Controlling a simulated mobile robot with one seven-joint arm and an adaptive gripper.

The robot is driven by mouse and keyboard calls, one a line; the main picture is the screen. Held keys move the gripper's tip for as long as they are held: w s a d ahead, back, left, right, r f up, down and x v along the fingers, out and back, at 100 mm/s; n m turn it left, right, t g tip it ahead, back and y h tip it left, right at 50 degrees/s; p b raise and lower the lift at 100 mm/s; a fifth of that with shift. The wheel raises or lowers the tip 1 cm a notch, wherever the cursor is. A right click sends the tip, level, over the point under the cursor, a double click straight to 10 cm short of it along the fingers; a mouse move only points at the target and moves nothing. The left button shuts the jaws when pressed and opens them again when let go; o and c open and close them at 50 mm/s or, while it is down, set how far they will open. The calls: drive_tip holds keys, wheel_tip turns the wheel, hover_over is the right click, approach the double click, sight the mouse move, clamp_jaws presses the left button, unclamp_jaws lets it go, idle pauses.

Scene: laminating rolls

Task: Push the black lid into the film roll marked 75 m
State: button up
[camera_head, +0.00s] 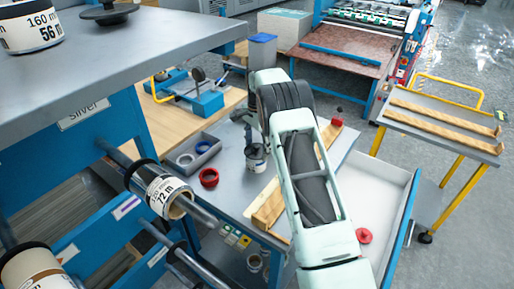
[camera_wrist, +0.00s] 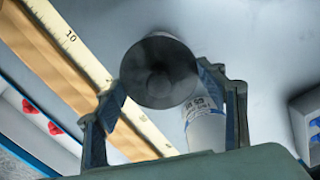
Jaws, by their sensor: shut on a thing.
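My gripper (camera_wrist: 162,82) is shut on the black lid (camera_wrist: 158,66), a round dark disc with a knob in its middle. The lid hides part of a white film roll (camera_wrist: 206,128) that stands behind it in the wrist view. The roll's label is too small and turned to read. In the head view the roll (camera_head: 257,162) stands on the grey table, with the dark lid just above it beside my arm. I cannot tell whether the lid touches the roll.
A wooden strip with a ruler edge (camera_head: 268,208) lies near the roll. A grey bin (camera_head: 190,161) holds rings, and a red ring (camera_head: 209,177) lies in front. A roll marked 72 m (camera_head: 158,190) hangs on a rod. Another black lid (camera_head: 108,13) lies on the upper shelf.

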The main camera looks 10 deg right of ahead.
drive_tip(key=shift+s+f, duration=0.1)
drive_tip(key=shift+f, duration=0.05)
drive_tip(key=o, duration=1.2)
